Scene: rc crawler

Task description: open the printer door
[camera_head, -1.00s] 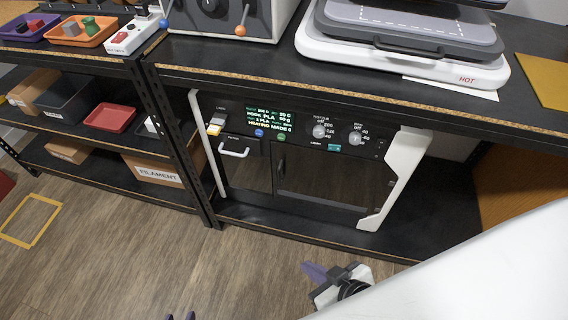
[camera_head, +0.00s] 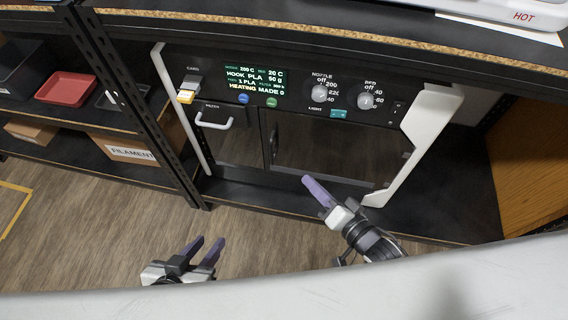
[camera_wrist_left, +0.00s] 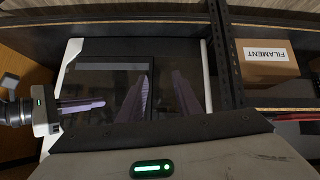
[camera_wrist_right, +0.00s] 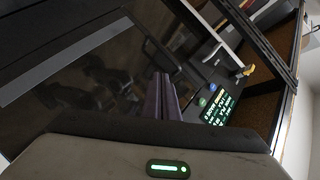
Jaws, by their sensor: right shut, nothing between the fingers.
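The printer (camera_head: 300,95) sits on the shelf under the bench, with a dark panel and white side frames. Its dark glass door (camera_head: 335,150) looks closed, with a dark upright handle (camera_head: 274,146) at its left edge. The door also shows in the right wrist view (camera_wrist_right: 85,65). My right gripper (camera_head: 308,181) is shut and empty, in front of the door's lower part; it also shows in the left wrist view (camera_wrist_left: 100,103). My left gripper (camera_head: 208,245) is open and empty, low in front of the printer and apart from it.
A smaller panel with a white handle (camera_head: 214,122) is left of the door. Above are a lit display (camera_head: 255,82), two knobs and a yellow-and-white card (camera_head: 188,92). A black shelf post (camera_head: 140,110) stands at the left. A filament box (camera_head: 130,150) lies beyond it.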

